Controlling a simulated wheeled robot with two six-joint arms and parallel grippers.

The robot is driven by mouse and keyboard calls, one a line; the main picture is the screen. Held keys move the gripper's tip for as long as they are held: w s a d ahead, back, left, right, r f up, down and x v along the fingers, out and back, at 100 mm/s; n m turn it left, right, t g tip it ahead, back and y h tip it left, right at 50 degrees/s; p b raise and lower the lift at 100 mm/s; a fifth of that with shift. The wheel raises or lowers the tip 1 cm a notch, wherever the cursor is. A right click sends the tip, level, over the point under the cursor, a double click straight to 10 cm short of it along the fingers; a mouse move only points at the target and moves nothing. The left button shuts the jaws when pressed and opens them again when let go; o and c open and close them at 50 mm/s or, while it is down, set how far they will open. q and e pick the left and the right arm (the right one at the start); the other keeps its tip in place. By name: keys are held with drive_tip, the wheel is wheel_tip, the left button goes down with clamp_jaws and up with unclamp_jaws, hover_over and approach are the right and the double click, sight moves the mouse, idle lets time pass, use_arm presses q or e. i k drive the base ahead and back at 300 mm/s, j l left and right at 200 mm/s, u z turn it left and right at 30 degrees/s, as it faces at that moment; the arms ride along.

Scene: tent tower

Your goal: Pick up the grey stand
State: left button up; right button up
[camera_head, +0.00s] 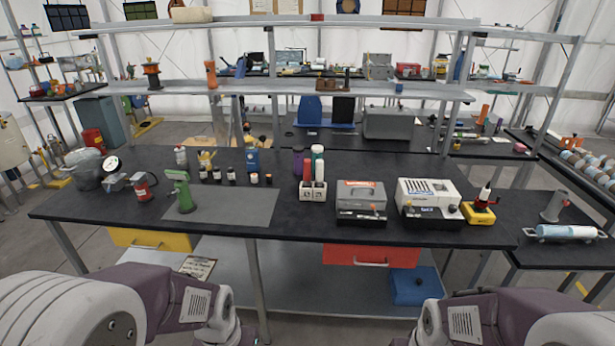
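A grey stand (555,206) with a flat base and an angled upright rests on the lower black side table (540,251) at the right. It stands behind a light blue cylinder (567,232) with grey end parts. A similar green stand (182,191) is on a grey mat on the main table at the left. My two arms show along the bottom edge, well in front of the tables. Both grippers are below the picture and out of view. Nothing is seen touching the grey stand.
Racks (590,174) of rollers lie beyond the side table. A blue box (415,288) is on the lower shelf.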

sight(555, 205)
drive_tip(key=z, duration=1.55)
